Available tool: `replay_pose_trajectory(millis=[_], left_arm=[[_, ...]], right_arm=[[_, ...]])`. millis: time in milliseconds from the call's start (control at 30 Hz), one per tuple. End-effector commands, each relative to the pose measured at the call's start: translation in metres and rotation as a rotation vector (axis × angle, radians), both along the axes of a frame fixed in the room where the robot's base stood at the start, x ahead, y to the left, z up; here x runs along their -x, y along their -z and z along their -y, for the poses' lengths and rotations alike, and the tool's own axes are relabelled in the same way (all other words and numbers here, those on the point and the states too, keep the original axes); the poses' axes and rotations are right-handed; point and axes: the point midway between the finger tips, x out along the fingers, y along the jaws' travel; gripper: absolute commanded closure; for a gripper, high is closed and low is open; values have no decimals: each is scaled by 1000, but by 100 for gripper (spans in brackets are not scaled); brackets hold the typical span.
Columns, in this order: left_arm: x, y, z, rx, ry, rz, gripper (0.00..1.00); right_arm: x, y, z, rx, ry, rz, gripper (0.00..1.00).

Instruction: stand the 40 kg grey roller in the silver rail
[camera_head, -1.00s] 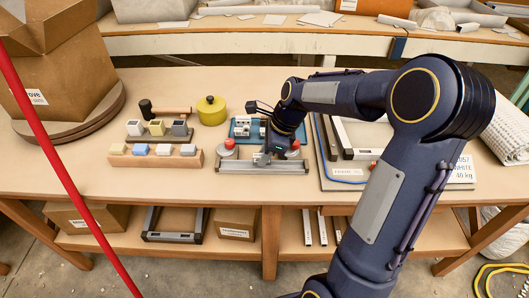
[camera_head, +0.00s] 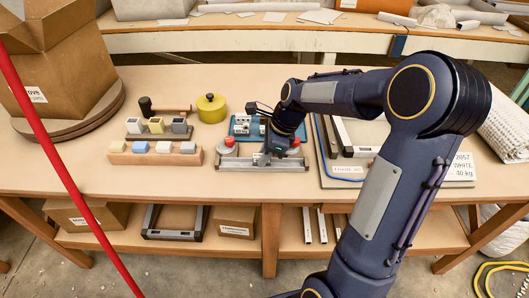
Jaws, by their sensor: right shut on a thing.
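The silver rail (camera_head: 229,164) lies lengthwise near the front of the table, with a red-topped knob (camera_head: 228,142) behind its left end and another (camera_head: 294,142) behind its right end. My right gripper (camera_head: 262,158) points down at the middle of the rail. It is shut on a small grey piece, mostly hidden by the fingers, which seems to be the grey roller. The piece is at or just above the rail; I cannot tell whether it touches. My left gripper is not in view.
A blue tray (camera_head: 240,127) with small parts sits just behind the rail. A wooden rack (camera_head: 122,157) with several small blocks stands to the left, near a yellow pot (camera_head: 211,110). A board (camera_head: 330,172) with a frame lies to the right.

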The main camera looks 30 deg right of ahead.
Motion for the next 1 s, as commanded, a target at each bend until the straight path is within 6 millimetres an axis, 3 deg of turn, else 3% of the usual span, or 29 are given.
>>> replay_pose_trajectory(millis=[1000], left_arm=[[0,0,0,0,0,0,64]], right_arm=[[2,13,0,-1,0,-11,100]])
